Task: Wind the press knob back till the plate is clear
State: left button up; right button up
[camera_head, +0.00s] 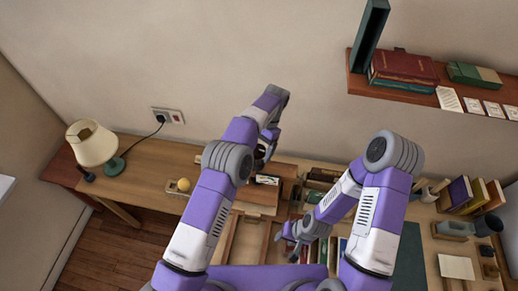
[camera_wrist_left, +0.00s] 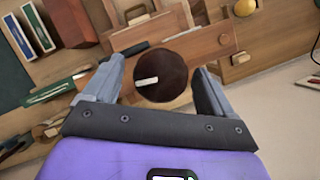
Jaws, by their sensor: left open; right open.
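The dark brown round press knob (camera_wrist_left: 178,84), with a pale mark on its face, sits between my left gripper's fingers in the left wrist view. My left gripper (camera_wrist_left: 160,73) is open, one finger on each side of the knob; contact cannot be told. In the head view my left gripper (camera_head: 264,150) is over the wooden press area, and my own arm hides most of the knob. The press plate cannot be made out in either view. My right gripper (camera_head: 291,238) is open and empty, low over the bench.
A lamp (camera_head: 93,145) stands on the desk at the left, its cord running to a wall socket (camera_head: 168,116). A wall shelf (camera_head: 390,93) holds books at upper right. Upright books (camera_head: 475,195), a white card (camera_head: 456,267) and a green mat (camera_head: 410,252) occupy the bench's right side.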

aim_at(259, 149)
pick_arm(q)
notch_tip(259, 149, up, 10)
jog(key=shift+f, duration=0.2)
dwell(0.4)
